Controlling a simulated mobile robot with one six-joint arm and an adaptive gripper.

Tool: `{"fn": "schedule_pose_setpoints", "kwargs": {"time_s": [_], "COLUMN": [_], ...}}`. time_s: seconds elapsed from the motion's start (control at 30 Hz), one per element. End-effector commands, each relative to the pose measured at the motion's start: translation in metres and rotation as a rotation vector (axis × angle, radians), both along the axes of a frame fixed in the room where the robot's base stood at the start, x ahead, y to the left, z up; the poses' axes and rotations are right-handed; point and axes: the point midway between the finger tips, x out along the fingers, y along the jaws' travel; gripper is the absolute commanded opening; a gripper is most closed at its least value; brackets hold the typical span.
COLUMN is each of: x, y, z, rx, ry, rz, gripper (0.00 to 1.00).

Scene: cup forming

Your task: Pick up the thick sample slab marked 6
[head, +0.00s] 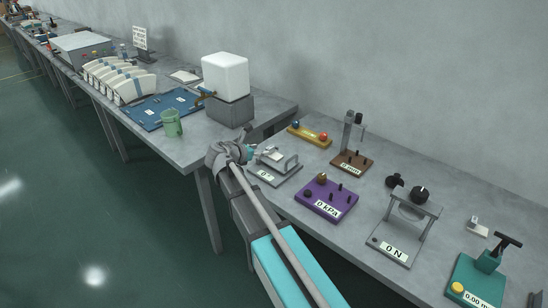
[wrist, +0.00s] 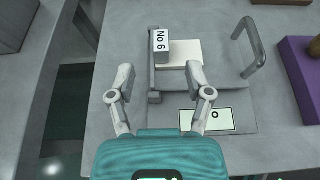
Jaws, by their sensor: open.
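The slab marked No 6 (wrist: 185,52) is a pale block in the wrist view. The slab lies on a grey instrument plate (wrist: 240,120) with a display reading 0 and a grey handle at the right. My gripper (wrist: 160,76) is open, its two fingers apart on the near side of the slab, with nothing between them. In the head view my gripper (head: 250,152) is at the left edge of the same instrument (head: 278,176), and partly hides it.
A purple 0 kPa instrument (head: 326,200) stands right of the plate. A yellow stand (head: 310,135) and a brown-based stand (head: 352,162) are behind. A green cup (head: 172,123) and a white tank (head: 225,74) stand on the left table. A table edge runs at the left.

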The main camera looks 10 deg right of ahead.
Motion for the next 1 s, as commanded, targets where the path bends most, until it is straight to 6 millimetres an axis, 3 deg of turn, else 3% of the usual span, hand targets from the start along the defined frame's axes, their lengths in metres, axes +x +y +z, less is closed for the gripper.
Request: {"fn": "schedule_pose_setpoints", "kwargs": {"time_s": [0.63, 1.0], "x": [0.009, 0.031], "y": [-0.012, -0.041], "z": [-0.006, -0.02], "rx": [0.0, 0.0], "ry": [0.0, 0.0], "rz": [0.0, 0.0], "gripper": [0.66, 0.66]}}
